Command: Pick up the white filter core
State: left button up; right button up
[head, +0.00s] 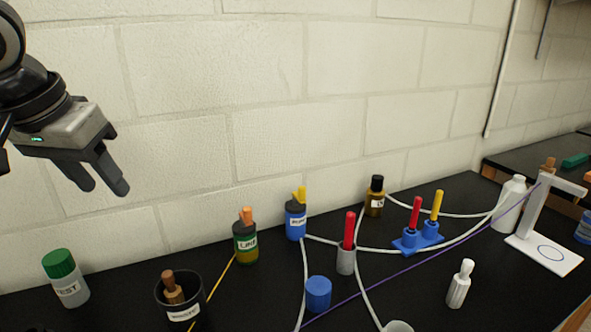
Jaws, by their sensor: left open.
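A small white ribbed piece with a narrow rounded top (459,286), which looks like the white filter core, stands upright on the black bench at the lower right. My left gripper (106,190) is at the upper left, raised above the bench in front of the wall. Its fingers are apart and hold nothing. It is far to the left of the white piece and does not touch anything. My right gripper is out of view.
A green-capped bottle (66,278), a black cup (181,302), a green bottle (245,240) and a blue bottle (296,220) stand at left and centre. A blue cylinder (318,293), grey holder (346,259), blue block (418,240) and white stand (545,253) surround thin cords.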

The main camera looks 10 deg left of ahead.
aim_at(460, 282)
jog(key=k, duration=1.45)
